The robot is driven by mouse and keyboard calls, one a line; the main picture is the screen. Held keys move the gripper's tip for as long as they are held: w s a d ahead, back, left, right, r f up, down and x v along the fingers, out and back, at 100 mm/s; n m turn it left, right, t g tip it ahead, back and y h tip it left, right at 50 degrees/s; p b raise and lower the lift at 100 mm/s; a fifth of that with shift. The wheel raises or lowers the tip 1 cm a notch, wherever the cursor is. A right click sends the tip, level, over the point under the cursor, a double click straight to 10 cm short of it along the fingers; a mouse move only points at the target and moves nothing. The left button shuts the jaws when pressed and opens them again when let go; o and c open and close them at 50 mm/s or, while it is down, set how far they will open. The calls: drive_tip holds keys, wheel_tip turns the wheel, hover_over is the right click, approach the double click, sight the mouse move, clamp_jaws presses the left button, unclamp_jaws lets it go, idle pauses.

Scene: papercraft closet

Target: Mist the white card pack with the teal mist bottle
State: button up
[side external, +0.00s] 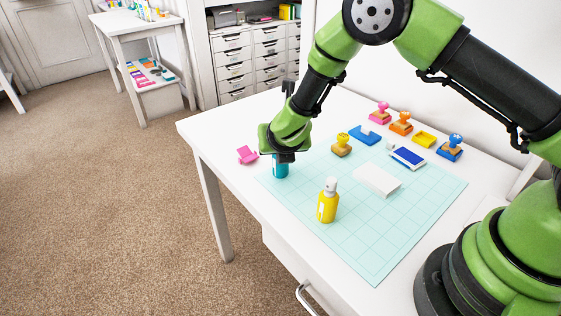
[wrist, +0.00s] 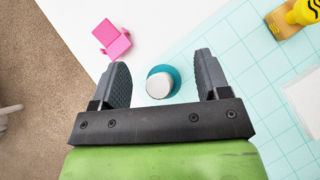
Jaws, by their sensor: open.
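The teal mist bottle (side external: 280,168) stands upright near the far left corner of the cutting mat. Its white top shows in the wrist view (wrist: 160,85), between the two fingers. My gripper (side external: 284,157) is open and sits right over the bottle, with a finger on each side of it and gaps visible. In the side view my gripper hides the bottle's top. The white card pack (side external: 377,180) lies flat on the mat, to the right of the bottle. Its edge also shows at the right of the wrist view (wrist: 304,98).
A yellow spray bottle (side external: 327,202) stands on the mat (side external: 372,244) in front of the card pack. A pink item (side external: 247,154) lies left of my gripper, near the table edge. Several stamps, trays and a blue ink pad (side external: 408,157) sit behind the card pack.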

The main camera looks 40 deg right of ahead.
drive_tip(key=shift+w+d+f, duration=0.25)
drive_tip(key=shift+w+f, duration=0.15)
drive_tip(key=shift+f, duration=0.1)
drive_tip(key=c, duration=1)
wheel_tip(320, 180, up, 15)
drive_tip(key=s+d+f+m+g+h, duration=0.1)
drive_tip(key=s+d+m+g+h, duration=0.1)
drive_tip(key=s+d+m+g, duration=0.35)
drive_tip(key=s+d+f+m+g+h, duration=0.1)
drive_tip(key=s+d+m+g+h, duration=0.15)
drive_tip(key=s+m, duration=0.5)
drive_tip(key=s+r+m+g+y, duration=0.3)
drive_tip(key=s+m+g, duration=0.65)
drive_tip(key=s, duration=1.15)
drive_tip(key=shift+m+t+y, duration=0.65)
drive_tip(key=shift+t, duration=0.3)
drive_tip(key=f, duration=1.2)
drive_tip(key=shift+w+d, duration=0.15)
drive_tip(key=shift+w, duration=0.2)
